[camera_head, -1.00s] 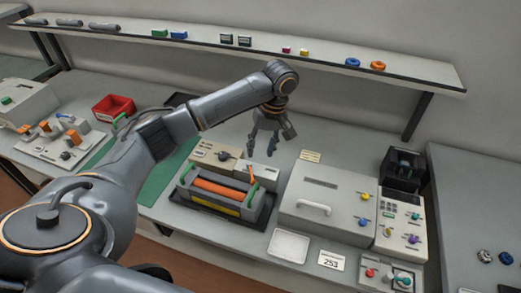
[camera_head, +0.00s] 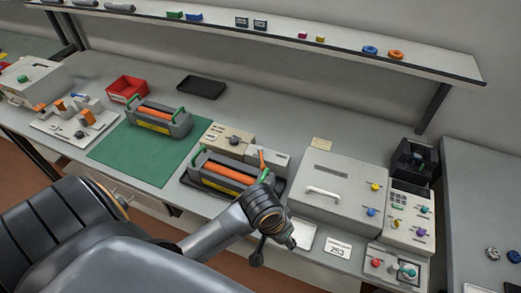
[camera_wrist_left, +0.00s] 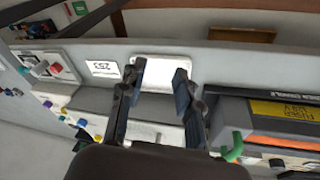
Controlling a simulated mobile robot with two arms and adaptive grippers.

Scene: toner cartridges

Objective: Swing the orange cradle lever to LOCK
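The orange lever (camera_head: 261,158) stands up, slightly tilted, on a pale box (camera_head: 270,161) behind the cradle (camera_head: 192,181) in the head view. A dark unit with an orange roller (camera_head: 226,171), yellow label and green handles sits in the cradle. My left gripper (camera_head: 273,250) is in front of the bench's front edge, to the right of and nearer than the cradle, clear of the lever. The left wrist view shows its two fingers (camera_wrist_left: 160,70) apart with nothing between them. The lever's LOCK marking is too small to read. My right gripper is not in view.
A white tray (camera_head: 303,233) and a 253 card (camera_head: 338,246) lie beside the gripper. A lidded grey box (camera_head: 335,185) stands right of the lever. A similar unit (camera_head: 159,121) sits on the green mat (camera_head: 148,160). A shelf (camera_head: 290,46) runs above the bench.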

